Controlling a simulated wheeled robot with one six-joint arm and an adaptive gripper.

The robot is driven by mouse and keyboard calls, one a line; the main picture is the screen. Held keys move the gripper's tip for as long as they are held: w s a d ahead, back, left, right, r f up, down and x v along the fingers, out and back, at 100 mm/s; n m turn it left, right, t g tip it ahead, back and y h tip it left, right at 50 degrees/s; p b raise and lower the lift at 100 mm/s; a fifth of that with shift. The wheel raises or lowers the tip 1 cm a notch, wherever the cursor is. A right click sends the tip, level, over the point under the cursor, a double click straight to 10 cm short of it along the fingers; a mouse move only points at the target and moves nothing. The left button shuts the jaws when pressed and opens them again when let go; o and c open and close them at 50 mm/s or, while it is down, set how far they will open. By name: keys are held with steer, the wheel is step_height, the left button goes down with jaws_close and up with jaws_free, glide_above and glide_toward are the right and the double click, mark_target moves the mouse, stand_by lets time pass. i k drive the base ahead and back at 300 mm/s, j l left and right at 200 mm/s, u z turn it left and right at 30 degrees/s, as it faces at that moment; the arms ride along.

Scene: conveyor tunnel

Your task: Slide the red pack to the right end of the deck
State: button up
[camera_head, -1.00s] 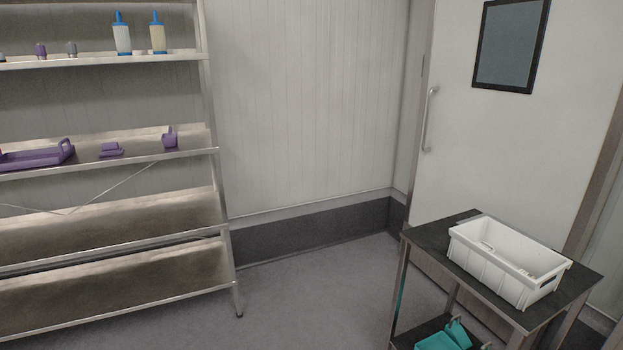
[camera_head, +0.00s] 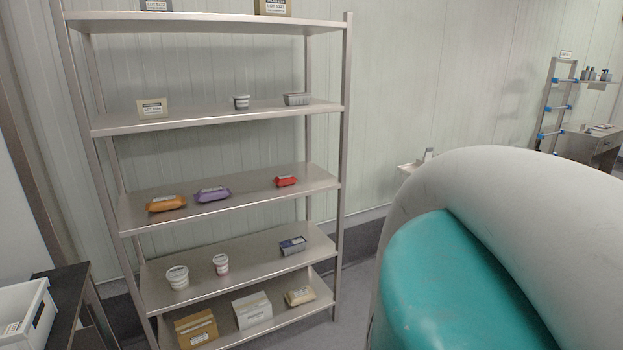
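A small red pack (camera_head: 286,181) lies near the right end of the middle deck (camera_head: 245,194) of a steel shelf rack. A purple pack (camera_head: 212,194) and an orange pack (camera_head: 166,203) lie to its left on the same deck. Bare deck shows between the purple and red packs, and a little to the right of the red one. My gripper is not in view. A large grey and teal rounded shape, my own arm, fills the lower right close to the camera.
The deck below holds tubs (camera_head: 177,277) and a dark tray (camera_head: 292,245); boxes (camera_head: 252,309) stand on the lowest. A white crate (camera_head: 28,318) sits on a dark cart at lower left. A steel ladder-like frame (camera_head: 556,105) and bench stand at the far right.

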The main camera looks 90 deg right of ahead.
mark_target(286, 180)
steer(key=z, duration=2.05)
